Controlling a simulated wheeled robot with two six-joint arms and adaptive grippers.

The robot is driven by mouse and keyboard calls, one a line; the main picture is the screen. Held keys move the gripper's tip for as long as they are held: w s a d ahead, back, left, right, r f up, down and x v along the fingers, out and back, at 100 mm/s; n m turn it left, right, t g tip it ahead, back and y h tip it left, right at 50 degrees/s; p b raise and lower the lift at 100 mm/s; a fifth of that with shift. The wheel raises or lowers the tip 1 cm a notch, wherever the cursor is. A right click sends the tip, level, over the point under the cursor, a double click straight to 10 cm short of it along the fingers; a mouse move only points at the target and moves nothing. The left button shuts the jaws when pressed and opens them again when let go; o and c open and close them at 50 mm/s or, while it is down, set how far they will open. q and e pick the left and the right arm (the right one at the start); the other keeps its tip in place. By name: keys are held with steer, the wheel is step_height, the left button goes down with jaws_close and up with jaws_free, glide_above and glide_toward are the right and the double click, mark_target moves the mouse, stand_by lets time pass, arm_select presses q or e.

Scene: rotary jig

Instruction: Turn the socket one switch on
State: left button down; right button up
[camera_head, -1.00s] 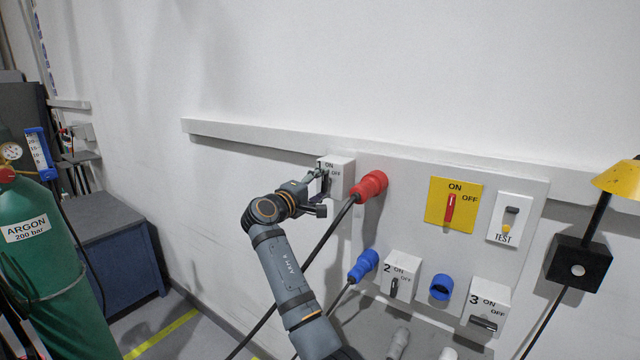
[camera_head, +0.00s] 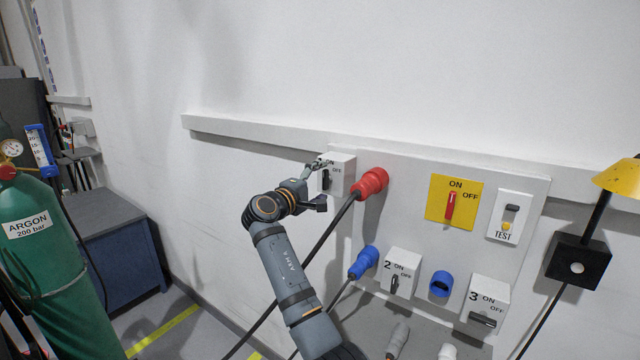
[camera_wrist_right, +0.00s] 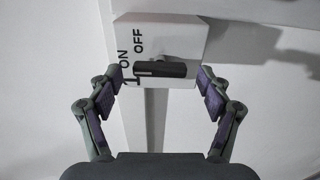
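The socket one switch box (camera_head: 342,172) is white, with "1", ON and OFF lettering and a black handle (camera_head: 326,181). My right gripper (camera_head: 315,185) is at the front of the box. In the wrist view the gripper (camera_wrist_right: 160,82) is open, its fingertips apart on either side of the handle with clear gaps. My left gripper is not in view.
A red plug (camera_head: 370,183) with a black cable sits just right of the box. Switch two (camera_head: 400,272), a blue plug (camera_head: 362,264), switch three (camera_head: 487,303) and a yellow main switch (camera_head: 453,203) share the panel. A green argon cylinder (camera_head: 45,265) stands at left.

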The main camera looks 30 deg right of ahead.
steer(key=shift+a, duration=0.1)
steer(key=v, duration=0.7)
steer(key=shift+s+a, duration=0.15)
steer(key=shift+f, duration=0.1)
